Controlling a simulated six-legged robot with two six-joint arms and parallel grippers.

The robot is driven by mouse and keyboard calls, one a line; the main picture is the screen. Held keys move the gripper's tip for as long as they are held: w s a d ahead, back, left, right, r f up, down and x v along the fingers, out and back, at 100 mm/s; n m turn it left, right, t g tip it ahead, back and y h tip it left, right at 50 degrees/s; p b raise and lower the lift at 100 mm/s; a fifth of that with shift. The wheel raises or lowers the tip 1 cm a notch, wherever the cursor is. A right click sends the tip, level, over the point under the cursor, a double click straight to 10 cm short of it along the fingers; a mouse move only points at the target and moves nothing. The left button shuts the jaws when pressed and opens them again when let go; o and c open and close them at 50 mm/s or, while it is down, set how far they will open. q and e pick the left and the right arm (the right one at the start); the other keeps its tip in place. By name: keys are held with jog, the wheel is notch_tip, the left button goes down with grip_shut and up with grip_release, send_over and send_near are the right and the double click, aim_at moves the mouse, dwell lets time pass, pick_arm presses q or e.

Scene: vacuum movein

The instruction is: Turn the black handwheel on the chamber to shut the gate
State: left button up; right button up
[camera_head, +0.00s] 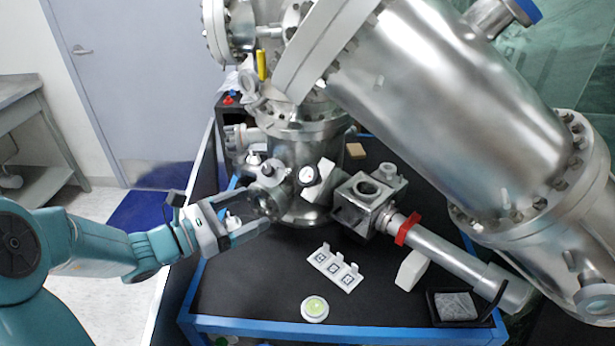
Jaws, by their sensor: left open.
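The steel chamber (297,150) stands upright on the black table top, with flanges and side ports around it. My left gripper (262,209) reaches in from the left, its fingers apart at the lower left side of the chamber, close to a side port. A small dark knob (267,168) shows on top of that port, just above the fingers. I cannot make out the black handwheel clearly; the fingers and port fittings may hide it. I cannot tell whether the fingers touch anything. My right gripper is not in view.
A large steel cylinder (450,85) slants across the upper right. A steel cube fitting (361,204) with a tube and red band (407,229) juts out right of the chamber. A white marker holder (335,268), a round green-topped piece (314,308) and a black tray (433,309) lie in front.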

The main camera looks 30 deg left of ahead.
aim_at(305, 177)
pick_arm(q)
jog(key=shift+t, duration=0.3)
jog(key=x, duration=0.5)
jog(key=p+x, duration=0.1)
jog(key=x, duration=0.4)
jog(key=r+p+x, duration=0.1)
jog(key=x, duration=0.4)
jog(key=shift+w+a, duration=0.2)
jog(key=shift+w, duration=0.15)
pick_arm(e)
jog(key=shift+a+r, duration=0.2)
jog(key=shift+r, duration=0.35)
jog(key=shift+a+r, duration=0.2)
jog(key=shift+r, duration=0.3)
pick_arm(q)
jog(key=shift+f, duration=0.1)
jog(key=c, duration=1)
jog(key=shift+w, duration=0.1)
